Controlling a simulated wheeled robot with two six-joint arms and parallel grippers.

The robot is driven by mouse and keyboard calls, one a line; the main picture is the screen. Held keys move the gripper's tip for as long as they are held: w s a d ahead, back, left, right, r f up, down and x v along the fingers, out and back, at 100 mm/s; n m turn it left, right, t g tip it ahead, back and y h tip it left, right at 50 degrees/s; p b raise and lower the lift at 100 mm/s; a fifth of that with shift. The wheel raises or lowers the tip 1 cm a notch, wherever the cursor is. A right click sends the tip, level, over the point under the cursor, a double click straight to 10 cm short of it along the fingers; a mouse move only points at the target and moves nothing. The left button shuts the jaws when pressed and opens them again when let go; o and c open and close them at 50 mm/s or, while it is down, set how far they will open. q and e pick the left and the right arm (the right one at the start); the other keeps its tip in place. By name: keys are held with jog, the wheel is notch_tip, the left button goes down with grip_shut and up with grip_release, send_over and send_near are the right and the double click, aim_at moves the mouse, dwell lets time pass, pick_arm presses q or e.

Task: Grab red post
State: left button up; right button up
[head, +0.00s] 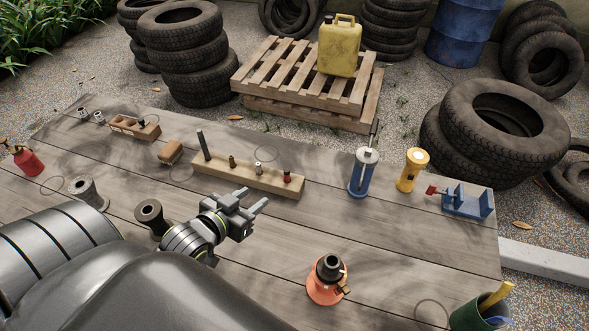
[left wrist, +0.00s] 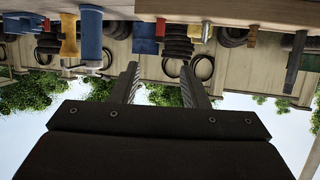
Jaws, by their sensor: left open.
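The red post (head: 287,176) is a short upright peg at the right end of a wooden block (head: 235,174) on the table. In the left wrist view, which looks upside down, the red post (left wrist: 160,28) shows beyond the fingers, roughly in line with the gap between them. My left gripper (head: 254,202) is open and empty, in front of the block and to the left of the red post, apart from it. My right gripper is not in view.
A silver post (head: 258,168), a brass post (head: 232,161) and a tall dark post (head: 204,145) stand on the same block. A blue pump (head: 363,174) is to the right. An orange jack (head: 327,281) and a dark spool (head: 151,214) stand nearer me.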

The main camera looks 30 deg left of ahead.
pick_arm(q)
send_near(285, 174)
jog(key=x, duration=0.4)
jog(key=shift+w+f+p, duration=0.25)
jog(key=shift+p, duration=0.05)
jog(key=shift+w+f, duration=0.15)
jog(key=shift+w, duration=0.15)
jog(key=shift+w+f, duration=0.1)
jog(key=shift+w, duration=0.65)
jog(key=p+x, duration=0.1)
jog(key=x, duration=0.2)
jog(key=shift+w, duration=0.15)
jog(key=shift+w+f, duration=0.25)
jog(key=shift+w, duration=0.15)
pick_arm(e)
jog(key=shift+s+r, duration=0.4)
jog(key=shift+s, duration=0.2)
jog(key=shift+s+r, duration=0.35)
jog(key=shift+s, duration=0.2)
pick_arm(q)
grip_shut()
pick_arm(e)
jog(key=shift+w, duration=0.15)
